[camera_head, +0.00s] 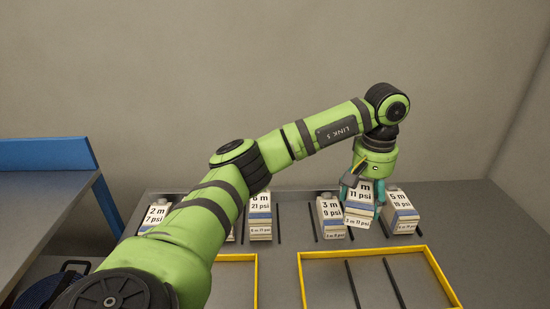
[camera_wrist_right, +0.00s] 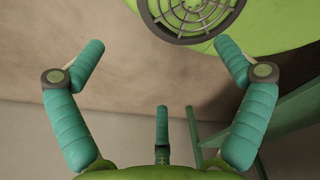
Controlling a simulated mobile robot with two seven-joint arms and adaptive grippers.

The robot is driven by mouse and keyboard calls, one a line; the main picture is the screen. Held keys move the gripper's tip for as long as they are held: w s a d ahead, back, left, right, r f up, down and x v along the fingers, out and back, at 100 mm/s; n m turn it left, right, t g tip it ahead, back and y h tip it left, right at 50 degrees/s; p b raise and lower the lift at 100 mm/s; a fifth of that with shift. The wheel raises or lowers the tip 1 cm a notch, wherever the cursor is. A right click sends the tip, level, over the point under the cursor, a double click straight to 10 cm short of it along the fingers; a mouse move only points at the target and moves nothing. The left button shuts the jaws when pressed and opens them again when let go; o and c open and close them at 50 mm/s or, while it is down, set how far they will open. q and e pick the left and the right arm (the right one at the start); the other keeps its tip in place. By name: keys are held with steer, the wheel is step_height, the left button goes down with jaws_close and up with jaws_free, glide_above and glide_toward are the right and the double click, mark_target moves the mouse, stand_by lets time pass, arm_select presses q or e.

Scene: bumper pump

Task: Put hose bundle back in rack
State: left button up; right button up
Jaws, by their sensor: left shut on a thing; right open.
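Further left in the row are the "6 m 21 psi" bundle (camera_head: 260,215) and the "2 m 7 psi" bundle (camera_head: 156,217), partly behind my left arm. My right gripper (camera_wrist_right: 160,60) is open and empty in the right wrist view.
Thin dark dividers (camera_head: 314,222) separate the rack slots. Two yellow-framed areas (camera_head: 302,282) lie in front on the grey table (camera_head: 490,230); the right one holds only dark bars. A blue-edged bench (camera_head: 45,153) stands at left, with a dark blue coiled item (camera_head: 40,290) near it.

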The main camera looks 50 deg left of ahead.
arm_select(q)
steer(key=w+a+n+b, duration=0.1)
steer(key=a, duration=0.1)
steer(key=w+a+f+n+b, duration=0.2)
steer(key=a+b, duration=0.1)
steer(key=shift+w+a+f+n, duration=0.15)
steer(key=shift+w+a+n, duration=0.05)
steer(key=shift+a+n, duration=0.1)
glide_above(300, 222)
steer(key=f, duration=0.6)
steer(key=shift+w+d, duration=0.25)
steer(key=shift+d, duration=0.05)
steer(key=shift+s+a+f, duration=0.3)
steer(key=shift+a+f, duration=0.05)
steer(key=shift+f, duration=0.05)
step_height(300, 222, down, 4)
steer(key=shift+r, duration=0.1)
arm_select(e)
steer(key=w+f+t, duration=0.1)
steer(key=w+f, duration=0.3)
steer(key=f, duration=0.1)
steer(key=shift+w, duration=0.15)
steer(key=shift+f, duration=0.15)
arm_select(q)
steer(key=o, duration=1.4)
steer(key=shift+f, duration=0.2)
arm_select(e)
steer(key=shift+d, duration=0.2)
